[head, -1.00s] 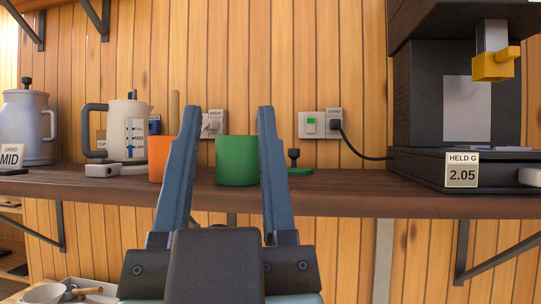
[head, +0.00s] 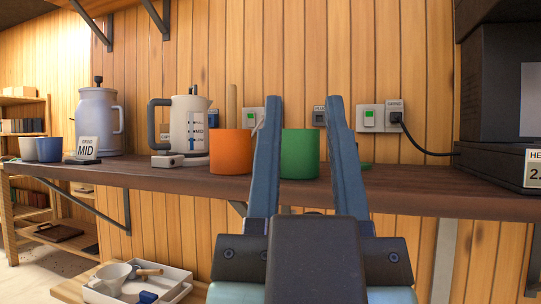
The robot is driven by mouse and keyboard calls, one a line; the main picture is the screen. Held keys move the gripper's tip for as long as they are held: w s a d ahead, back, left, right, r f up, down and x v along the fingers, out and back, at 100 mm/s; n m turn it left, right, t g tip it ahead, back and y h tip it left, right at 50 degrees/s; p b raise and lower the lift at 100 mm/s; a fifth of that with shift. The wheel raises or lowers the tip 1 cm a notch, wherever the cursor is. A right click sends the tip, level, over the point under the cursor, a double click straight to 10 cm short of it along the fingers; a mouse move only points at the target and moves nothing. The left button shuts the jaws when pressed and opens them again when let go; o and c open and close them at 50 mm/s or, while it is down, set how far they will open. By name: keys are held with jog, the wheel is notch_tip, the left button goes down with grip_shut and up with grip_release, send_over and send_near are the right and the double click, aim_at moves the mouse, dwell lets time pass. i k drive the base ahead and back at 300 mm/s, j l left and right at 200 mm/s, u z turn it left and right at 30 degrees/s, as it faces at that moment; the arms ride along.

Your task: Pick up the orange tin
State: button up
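The orange tin (head: 231,152) stands upright on the dark wooden shelf, near its front edge. A green tin (head: 300,154) stands to its right, close beside it. My gripper (head: 304,100) is open, with its two long blue-grey fingers pointing up and forward. In the picture the green tin shows between the fingers, and the left finger passes just right of the orange tin. I cannot tell how far the fingertips are from either tin. Nothing is held.
A kettle (head: 190,124), a small grey-white block (head: 167,161) and a grey canister (head: 96,122) stand left on the shelf (head: 400,187). A dark machine (head: 505,90) stands at the right. Below left is a tray (head: 176,281) with a white cup (head: 110,276).

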aim_at(231, 150)
jog(key=i+j+z, duration=0.25)
jog(key=i+j, duration=0.15)
jog(key=j, duration=0.25)
jog(key=i+j+z, duration=0.1)
jog(key=j, duration=0.3)
jog(key=i, duration=0.1)
